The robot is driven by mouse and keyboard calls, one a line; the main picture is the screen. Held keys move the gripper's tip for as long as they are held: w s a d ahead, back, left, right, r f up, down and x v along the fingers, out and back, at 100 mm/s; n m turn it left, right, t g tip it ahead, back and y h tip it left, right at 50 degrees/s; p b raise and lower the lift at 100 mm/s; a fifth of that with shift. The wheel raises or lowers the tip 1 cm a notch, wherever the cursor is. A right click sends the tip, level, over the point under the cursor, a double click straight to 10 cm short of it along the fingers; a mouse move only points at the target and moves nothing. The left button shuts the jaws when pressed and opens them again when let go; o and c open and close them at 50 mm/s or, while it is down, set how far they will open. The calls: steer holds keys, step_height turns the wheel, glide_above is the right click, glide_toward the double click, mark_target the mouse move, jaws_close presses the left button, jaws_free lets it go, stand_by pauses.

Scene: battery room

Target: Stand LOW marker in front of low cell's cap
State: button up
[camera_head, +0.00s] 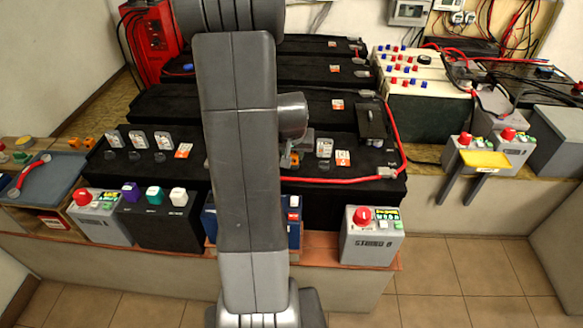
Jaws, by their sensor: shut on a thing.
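My gripper (294,148) shows only partly, beside and behind my arm, over the front black battery (240,188). It is shut on a small orange piece (290,161), which looks like the marker; its lettering cannot be read. The piece is close to the battery top, but I cannot tell whether it touches. Dark round caps stand on the battery: a left group (136,157) with clear, pale-topped pieces behind, and a cap (323,165) right of my gripper. My arm hides the middle of the row. Which cell is low cannot be told from this view.
A red cable (330,180) runs along the battery's right front edge. A black block (371,122) stands behind it. Two orange pieces (81,143) lie at the left, behind a blue-grey tray (57,190).

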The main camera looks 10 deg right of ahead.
mark_target(293, 174)
step_height(293, 174, down, 6)
steer(key=shift+f+b, duration=0.25)
steer(key=shift+b, duration=0.25)
steer(key=shift+f, duration=0.1)
steer(key=shift+f+b, duration=0.15)
steer(key=shift+b, duration=0.15)
steer(key=o, duration=0.9)
steer(key=shift+o, duration=0.2)
steer(key=shift+r, duration=0.2)
steer(key=shift+s+r+p, duration=0.1)
steer(key=shift+r+p, duration=0.35)
steer(key=shift+r, duration=0.05)
steer(key=p+v, duration=0.1)
steer(key=v, duration=1)
steer(key=shift+s, duration=0.2)
steer(key=shift+a+f, duration=0.1)
